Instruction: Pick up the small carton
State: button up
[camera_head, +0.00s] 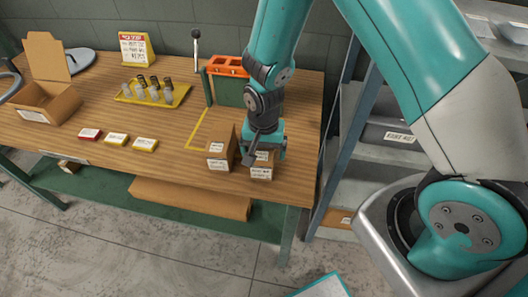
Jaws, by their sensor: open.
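Two small brown cartons with white labels stand close together near the table's front right edge. The left carton (218,164) shows its front and part of its side. The right carton (261,174) is partly covered by my gripper (249,157), so its top and back are mostly hidden. My gripper is open and points down at the right carton, just right of the left one. I cannot tell whether its fingers touch either carton or sit around the right one.
A green coiler (229,92) with an orange top stands behind the cartons. A yellow tray (152,95) holds several cylinders. Three small labelled boxes (117,139) lie left along the front edge. An open carton (45,104) stands far left. Shelving (375,165) is right.

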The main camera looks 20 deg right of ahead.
jog(key=shift+c, duration=0.4)
jog(key=c, duration=1.3)
jog(key=shift+r, duration=0.15)
